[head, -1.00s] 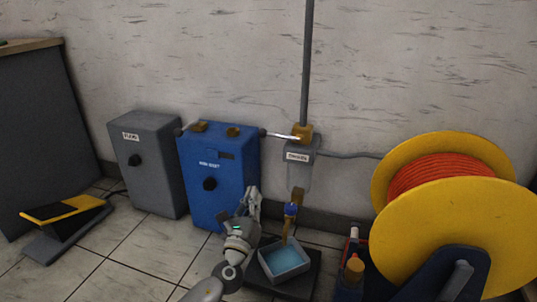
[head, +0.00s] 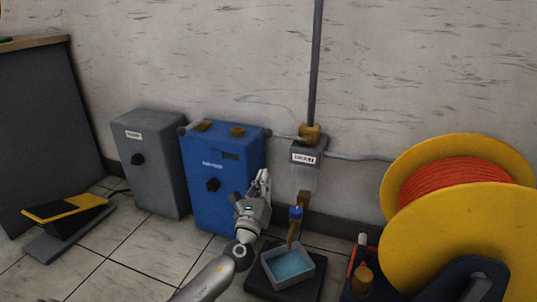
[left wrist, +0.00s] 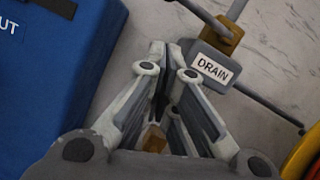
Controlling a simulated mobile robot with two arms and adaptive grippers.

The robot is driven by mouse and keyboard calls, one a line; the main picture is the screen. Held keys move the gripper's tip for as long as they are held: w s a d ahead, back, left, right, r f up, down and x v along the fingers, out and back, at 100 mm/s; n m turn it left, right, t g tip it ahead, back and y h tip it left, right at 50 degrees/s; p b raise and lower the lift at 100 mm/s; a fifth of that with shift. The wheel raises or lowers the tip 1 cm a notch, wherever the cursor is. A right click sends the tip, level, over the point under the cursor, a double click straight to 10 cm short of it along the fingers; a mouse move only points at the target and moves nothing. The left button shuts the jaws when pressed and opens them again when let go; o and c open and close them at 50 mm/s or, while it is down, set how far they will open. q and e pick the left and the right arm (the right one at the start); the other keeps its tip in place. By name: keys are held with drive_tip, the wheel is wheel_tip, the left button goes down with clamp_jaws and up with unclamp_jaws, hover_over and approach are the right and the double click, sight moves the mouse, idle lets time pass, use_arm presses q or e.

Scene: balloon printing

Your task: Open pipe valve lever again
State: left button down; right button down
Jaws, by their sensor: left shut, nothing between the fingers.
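A brass valve fitting (head: 309,133) sits on the wall pipe, just above a grey box labelled DRAIN (head: 307,158). In the left wrist view the brass fitting (left wrist: 222,36) is at the upper right, with a grey bar reaching it from the upper left. I cannot tell whether that bar is the lever or a pipe. A lower brass tap with a blue top (head: 295,213) stands over a tray. My left gripper (head: 264,174) is shut and empty, in front of the blue box's right edge, below and left of the DRAIN box. My right gripper is out of view.
The blue box (head: 214,200) and a grey box (head: 150,165) stand left along the wall. A tray of blue liquid (head: 271,273) is below the tap. A yellow reel with orange cable (head: 460,150) fills the right. A yellow-black pedal (head: 66,209) is at left.

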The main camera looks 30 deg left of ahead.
sight(286, 137)
use_arm(q)
drive_tip(key=w+a+r+b, duration=0.1)
drive_tip(key=w+a+r, duration=0.2)
drive_tip(key=w+r, duration=0.2)
drive_tip(key=shift+w+a, duration=0.2)
drive_tip(key=shift+w, duration=0.9)
drive_tip(key=shift+r, duration=0.15)
drive_tip(key=shift+a+r+m, duration=0.1)
drive_tip(key=shift+r+m, duration=0.15)
drive_tip(key=shift+m, duration=0.25)
